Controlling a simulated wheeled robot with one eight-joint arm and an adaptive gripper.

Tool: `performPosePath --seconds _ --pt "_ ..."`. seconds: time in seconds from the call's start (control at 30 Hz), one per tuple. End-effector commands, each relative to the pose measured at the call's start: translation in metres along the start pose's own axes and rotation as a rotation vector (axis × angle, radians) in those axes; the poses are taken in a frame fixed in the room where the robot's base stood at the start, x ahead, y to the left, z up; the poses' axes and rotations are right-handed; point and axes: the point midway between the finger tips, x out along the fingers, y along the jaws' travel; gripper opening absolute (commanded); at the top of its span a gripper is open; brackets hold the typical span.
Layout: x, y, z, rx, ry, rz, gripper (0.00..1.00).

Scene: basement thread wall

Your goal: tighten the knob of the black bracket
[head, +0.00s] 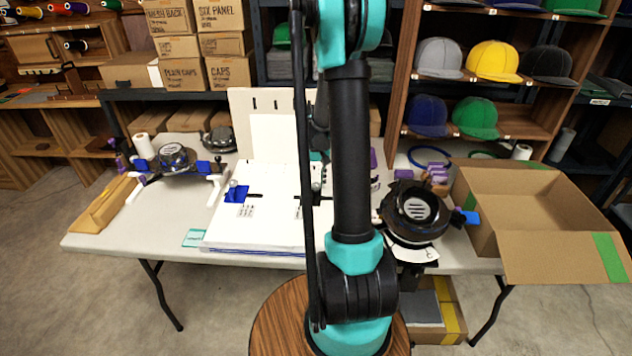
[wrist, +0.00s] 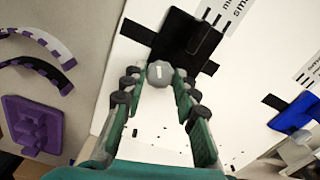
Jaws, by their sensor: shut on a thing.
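The black bracket (wrist: 187,42) lies on a white board (wrist: 143,150) in the wrist view, with dark slots running out at both sides. Its round grey knob (wrist: 159,73), with a light mark on top, sits at the bracket's edge. My gripper (wrist: 159,78) has one teal finger with dark pads on each side of the knob and is shut on it. In the head view my arm covers much of the black bracket and most of the gripper. A blue bracket (head: 237,190) with its own grey knob is on the same board to the left.
A purple block (wrist: 36,125) and curved black and white strips (wrist: 38,62) lie beside the board. On the table (head: 110,240), a cap holder (head: 413,212) and an open cardboard box (head: 535,205) stand to the right. Another holder (head: 175,160) stands at the left.

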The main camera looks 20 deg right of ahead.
Motion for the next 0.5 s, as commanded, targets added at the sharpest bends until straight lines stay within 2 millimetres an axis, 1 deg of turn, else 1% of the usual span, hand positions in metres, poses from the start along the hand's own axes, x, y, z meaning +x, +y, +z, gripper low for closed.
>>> performPosePath --seconds 0.03,0.3,0.5 --pt "-0.0004 0.0007 -0.0025 0.041 0.005 0.001 0.00" --pt "-0.0004 0.0006 -0.0026 0.271 0.005 0.001 0.00" --pt "-0.0003 0.0004 -0.0027 0.395 0.005 0.001 0.00"
